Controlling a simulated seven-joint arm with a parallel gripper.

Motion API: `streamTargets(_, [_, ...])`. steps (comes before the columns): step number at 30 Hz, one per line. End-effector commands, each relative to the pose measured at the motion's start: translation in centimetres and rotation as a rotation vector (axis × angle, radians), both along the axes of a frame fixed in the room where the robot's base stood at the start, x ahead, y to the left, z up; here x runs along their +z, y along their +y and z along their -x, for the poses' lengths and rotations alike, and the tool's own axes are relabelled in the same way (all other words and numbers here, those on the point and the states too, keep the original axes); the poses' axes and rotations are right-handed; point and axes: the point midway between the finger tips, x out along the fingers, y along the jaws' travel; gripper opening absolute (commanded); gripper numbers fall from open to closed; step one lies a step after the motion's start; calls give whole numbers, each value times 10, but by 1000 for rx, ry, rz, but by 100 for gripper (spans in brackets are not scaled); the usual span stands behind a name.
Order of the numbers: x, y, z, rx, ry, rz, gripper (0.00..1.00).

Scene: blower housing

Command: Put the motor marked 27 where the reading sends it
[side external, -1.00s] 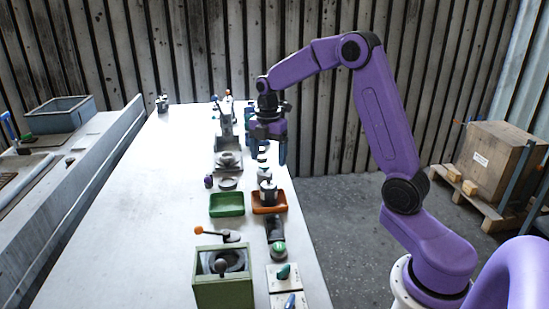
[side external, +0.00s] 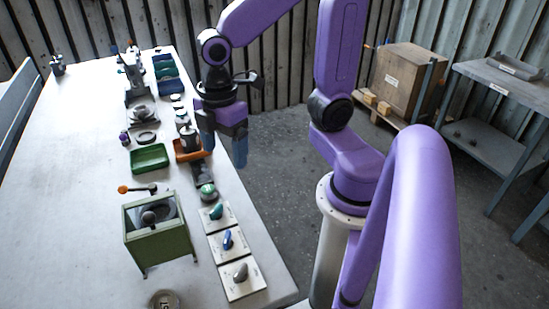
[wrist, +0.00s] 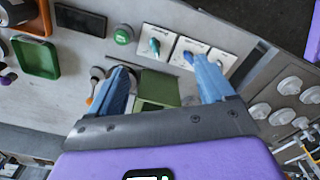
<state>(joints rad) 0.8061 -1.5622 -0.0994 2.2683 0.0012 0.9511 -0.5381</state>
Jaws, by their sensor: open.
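A grey cylindrical motor (side external: 188,136) stands in the orange tray (side external: 194,156) in the side external view. No number is legible on it, so I cannot tell whether it is the one marked 27. My gripper (side external: 224,152) hangs to the right of the orange tray, blue fingers pointing down. In the wrist view my gripper (wrist: 161,66) is open, with nothing held between its fingers. A green tray (side external: 150,158) lies left of the orange one and looks empty. No reading is legible.
A green box (side external: 160,235) with an orange-knobbed lever stands nearer the camera. A green round button (side external: 207,191) and white switch plates (side external: 217,217) line the table's right edge. A round marked object (side external: 164,299) is cut off at the bottom. The table's left side is clear.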

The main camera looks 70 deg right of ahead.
Motion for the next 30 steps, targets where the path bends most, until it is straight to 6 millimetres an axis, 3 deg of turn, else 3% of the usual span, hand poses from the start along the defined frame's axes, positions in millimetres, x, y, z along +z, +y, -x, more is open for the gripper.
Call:
streamTargets(3, [-3,-1,43,-62,0,-7,82])
streamTargets(10, [-11,-11,93,-166,5,-13,82])
streamTargets(15, [-13,-14,103,-194,7,-15,82])
streamTargets(30, [-13,-14,103,-196,7,-14,82])
